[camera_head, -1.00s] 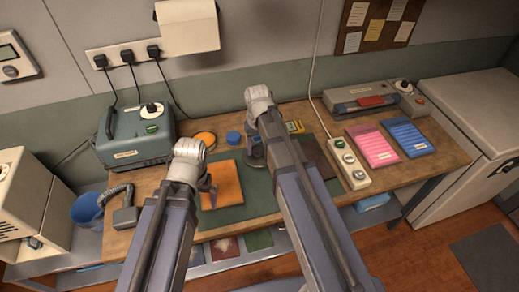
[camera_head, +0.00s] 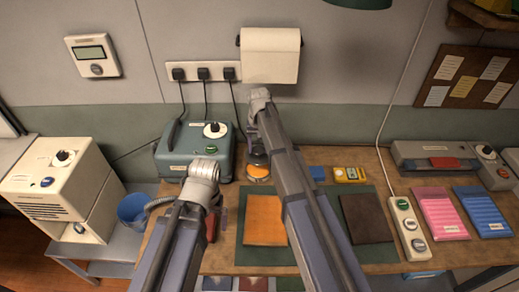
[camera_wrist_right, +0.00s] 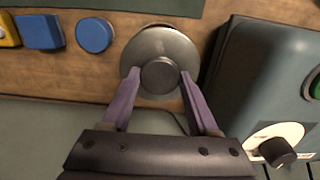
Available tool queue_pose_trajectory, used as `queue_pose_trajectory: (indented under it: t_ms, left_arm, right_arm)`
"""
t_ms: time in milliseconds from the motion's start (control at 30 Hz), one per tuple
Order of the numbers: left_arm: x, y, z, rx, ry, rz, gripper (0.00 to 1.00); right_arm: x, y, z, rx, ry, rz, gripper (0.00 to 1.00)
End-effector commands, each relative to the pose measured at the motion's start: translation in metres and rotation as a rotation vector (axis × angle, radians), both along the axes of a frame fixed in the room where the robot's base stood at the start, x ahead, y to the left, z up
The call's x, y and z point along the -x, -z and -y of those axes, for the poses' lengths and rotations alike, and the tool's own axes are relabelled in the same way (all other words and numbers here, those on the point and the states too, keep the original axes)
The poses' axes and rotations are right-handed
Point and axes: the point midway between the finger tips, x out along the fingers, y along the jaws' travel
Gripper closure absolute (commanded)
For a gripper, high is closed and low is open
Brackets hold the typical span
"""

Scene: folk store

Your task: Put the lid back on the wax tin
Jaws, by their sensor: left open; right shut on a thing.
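In the head view the lid is held just above and behind the visible orange wax. In the right wrist view the lid hides nearly all of what lies under it. I cannot tell whether lid and tin touch. My left gripper (camera_head: 220,218) is open and empty, left of the orange sheet.
The teal machine (camera_head: 190,154) stands close beside the lid. A blue round piece (camera_wrist_right: 95,35), a blue block (camera_wrist_right: 40,31) and a yellow box (camera_head: 350,174) lie along the back. The orange sheet (camera_head: 264,218) and brown sheet (camera_head: 366,217) lie on the green mat (camera_head: 282,256).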

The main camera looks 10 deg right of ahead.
Motion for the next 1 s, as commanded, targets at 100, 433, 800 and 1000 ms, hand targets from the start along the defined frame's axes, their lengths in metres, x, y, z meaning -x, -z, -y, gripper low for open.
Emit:
queue_pose_trajectory:
  t_ms: [100, 433, 800, 1000]
  left_arm:
    - [0.0, 0.002, 0.0, 0.0, 0.0, 0.0, 0.0]
    - [0.0, 0.021, 0.0, 0.0, 0.0, 0.0, 0.0]
    - [0.0, 0.056, 0.0, 0.0, 0.0, 0.0, 0.0]
    - [0.0, 0.064, 0.0, 0.0, 0.0, 0.0, 0.0]
  right_arm:
    - [0.0, 0.002, 0.0, 0.0, 0.0, 0.0, 0.94]
    - [0.0, 0.021, 0.0, 0.0, 0.0, 0.0, 0.94]
    - [0.0, 0.056, 0.0, 0.0, 0.0, 0.0, 0.94]
    - [0.0, 0.064, 0.0, 0.0, -0.001, 0.0, 0.94]
